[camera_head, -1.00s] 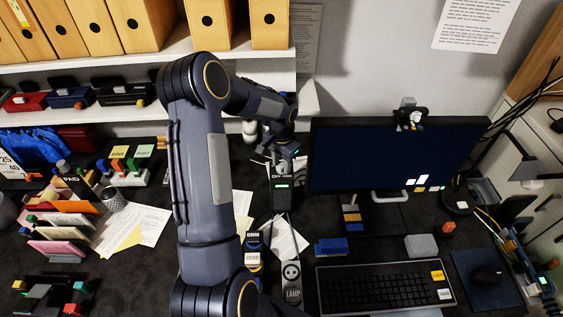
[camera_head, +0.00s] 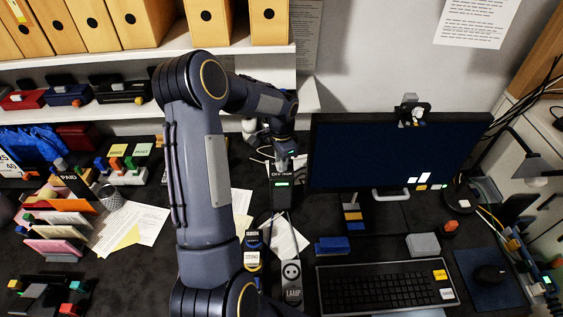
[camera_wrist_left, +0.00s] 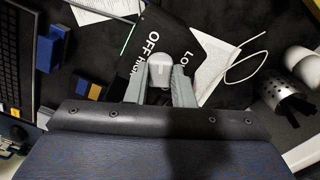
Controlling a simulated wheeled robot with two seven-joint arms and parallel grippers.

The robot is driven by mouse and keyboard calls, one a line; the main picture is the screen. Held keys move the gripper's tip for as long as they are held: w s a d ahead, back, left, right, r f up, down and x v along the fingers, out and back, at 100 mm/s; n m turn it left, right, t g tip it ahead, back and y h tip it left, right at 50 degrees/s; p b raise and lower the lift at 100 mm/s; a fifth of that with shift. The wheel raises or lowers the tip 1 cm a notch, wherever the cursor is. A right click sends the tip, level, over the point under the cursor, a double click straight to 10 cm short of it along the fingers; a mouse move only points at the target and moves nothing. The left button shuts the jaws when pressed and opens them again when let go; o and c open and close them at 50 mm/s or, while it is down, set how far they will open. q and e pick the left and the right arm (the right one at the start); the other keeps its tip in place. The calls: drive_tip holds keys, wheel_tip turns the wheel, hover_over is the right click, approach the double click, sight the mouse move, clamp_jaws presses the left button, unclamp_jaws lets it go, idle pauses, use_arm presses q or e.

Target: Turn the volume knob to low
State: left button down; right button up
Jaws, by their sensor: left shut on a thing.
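The volume knob (camera_wrist_left: 160,72) is a light grey cap on a dark box (camera_head: 281,198) with a green lit strip. In the left wrist view, white words OFF, High and Low are printed around the knob. My left gripper (camera_wrist_left: 160,84) is shut on the knob, with one grey finger on each side. In the head view, my left gripper (camera_head: 284,163) is over the top of the box, and its fingers hide the knob there. Which word the knob's mark points to is hard to tell. My right gripper is not in view.
The monitor (camera_head: 385,155) stands right of the box, with a keyboard (camera_head: 385,287) in front. Labelled devices, including a lamp switch (camera_head: 291,275), sit before the box. Shelves with binders (camera_head: 137,22) are behind. A perforated cup (camera_wrist_left: 285,95) and papers lie nearby.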

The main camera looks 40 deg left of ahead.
use_arm(q)
drive_tip(key=m, duration=0.2)
drive_tip(key=shift+m+b, duration=0.4)
drive_tip(key=m, duration=0.3)
drive_tip(key=shift+m, duration=0.3)
drive_tip(key=m, duration=0.3)
drive_tip(key=shift+m+b, duration=0.3)
drive_tip(key=shift+b, duration=0.05)
drive_tip(key=shift+m, duration=1.8)
drive_tip(key=c, duration=1.2)
unclamp_jaws()
drive_tip(key=shift+c, duration=0.2)
